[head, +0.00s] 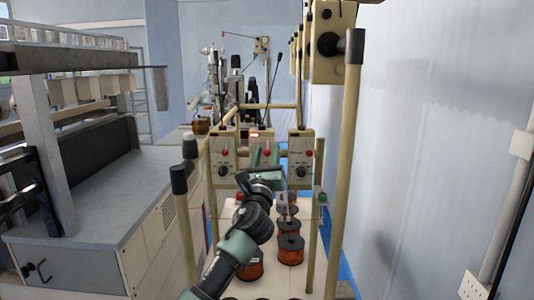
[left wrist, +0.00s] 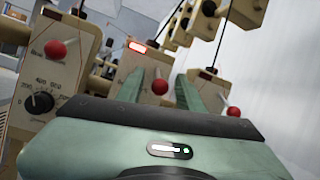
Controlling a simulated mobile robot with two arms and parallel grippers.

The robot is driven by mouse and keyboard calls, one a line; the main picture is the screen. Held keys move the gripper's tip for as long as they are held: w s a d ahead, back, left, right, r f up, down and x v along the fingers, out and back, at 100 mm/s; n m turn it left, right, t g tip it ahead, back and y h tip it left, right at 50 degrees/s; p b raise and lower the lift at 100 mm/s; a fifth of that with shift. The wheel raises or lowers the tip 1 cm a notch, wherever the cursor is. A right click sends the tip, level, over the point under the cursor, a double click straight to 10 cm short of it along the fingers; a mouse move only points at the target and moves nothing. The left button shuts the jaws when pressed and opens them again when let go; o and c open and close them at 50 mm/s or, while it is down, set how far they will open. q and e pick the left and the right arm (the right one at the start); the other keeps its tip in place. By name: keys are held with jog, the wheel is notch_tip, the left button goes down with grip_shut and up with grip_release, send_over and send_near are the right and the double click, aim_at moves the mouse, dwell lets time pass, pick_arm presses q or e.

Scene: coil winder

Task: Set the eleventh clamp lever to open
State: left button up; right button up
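Cream control boxes with red-knobbed levers stand in a row ahead. In the head view, I see a left box (head: 222,143), a middle box (head: 262,134) and a right box (head: 300,142). The middle box has a lit red display, and its red knob (left wrist: 160,87) shows in the left wrist view. My left gripper (head: 268,160) is in front of this box. In the left wrist view its green fingers (left wrist: 160,79) are apart, with the red knob showing between them. Contact cannot be told. No readable number marks the eleventh lever. My right gripper is out of view.
Copper-wound spools (head: 290,250) stand on the white deck below the boxes. Cream posts (head: 345,165) rise near the arm. A grey-topped bench (head: 110,205) is at left, and a pale wall (head: 440,130) is at right.

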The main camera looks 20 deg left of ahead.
pick_arm(q)
grip_shut()
jog(key=shift+r+p, duration=0.2)
jog(key=shift+p, duration=0.2)
jog(key=g+p, duration=0.1)
jog(key=p, duration=0.1)
jog(key=r+g+p, duration=0.1)
jog(key=p, duration=0.2)
jog(key=shift+s+r, duration=0.2)
jog(key=shift+r, duration=0.05)
jog(key=shift+g+p, duration=0.35)
jog(key=shift+g, duration=0.05)
jog(key=g, duration=0.1)
jog(key=r+g, duration=0.1)
jog(key=n+g+h, duration=0.1)
jog(key=g, duration=0.1)
jog(key=shift+r, duration=0.3)
jog(key=shift+w+r+g+h, duration=0.15)
jog(key=shift+r+g, duration=0.15)
jog(key=shift+g, duration=0.45)
jog(key=shift+w+r+g+h, duration=0.15)
jog(key=shift+r+g, duration=0.1)
jog(key=shift+g, duration=0.5)
jog(key=shift+s+r, duration=0.1)
